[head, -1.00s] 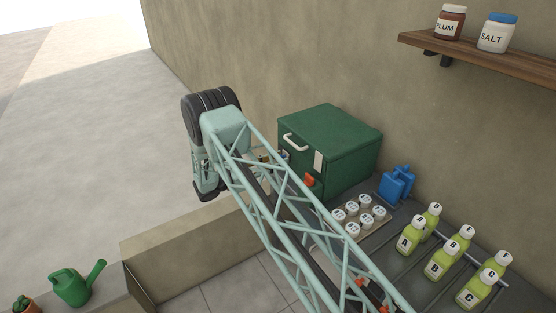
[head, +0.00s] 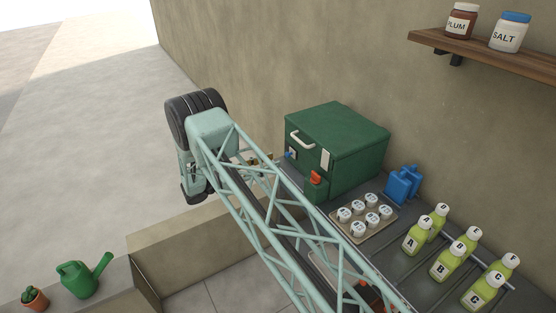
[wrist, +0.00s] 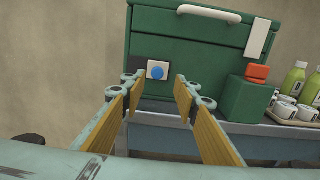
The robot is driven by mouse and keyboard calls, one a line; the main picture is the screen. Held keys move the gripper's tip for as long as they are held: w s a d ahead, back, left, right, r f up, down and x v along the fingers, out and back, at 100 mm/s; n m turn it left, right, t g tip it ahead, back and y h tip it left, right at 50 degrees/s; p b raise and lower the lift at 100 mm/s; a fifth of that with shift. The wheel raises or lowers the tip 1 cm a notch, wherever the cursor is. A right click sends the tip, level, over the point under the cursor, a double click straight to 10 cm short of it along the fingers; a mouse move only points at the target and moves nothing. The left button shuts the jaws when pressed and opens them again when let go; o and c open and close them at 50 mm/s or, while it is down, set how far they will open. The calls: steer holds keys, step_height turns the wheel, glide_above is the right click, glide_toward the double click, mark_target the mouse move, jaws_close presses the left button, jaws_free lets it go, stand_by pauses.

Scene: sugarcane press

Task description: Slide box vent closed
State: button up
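The green box (head: 345,140) stands on the grey counter against the wall. In the wrist view its front (wrist: 200,45) faces me, with a white handle above. Low on this front is the vent slide, a pale plate with a blue knob (wrist: 157,73). A dark patch (wrist: 138,68) shows at the plate's left. The blue knob (head: 291,154) also shows in the head view. My gripper (wrist: 158,84) is open and empty, with its fingertips apart on either side of the knob in the picture. Whether they touch the box cannot be told. In the head view my arm partly hides the gripper.
A small green block with an orange-red top (wrist: 257,72) stands right of the vent. A tray of white cups (head: 365,217), blue containers (head: 402,184) and several green bottles (head: 447,261) stand further right. A low wall (head: 190,238) lies in front; the floor left is clear.

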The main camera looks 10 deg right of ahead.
steer(key=shift+v, duration=2.3)
steer(key=shift+r, duration=0.1)
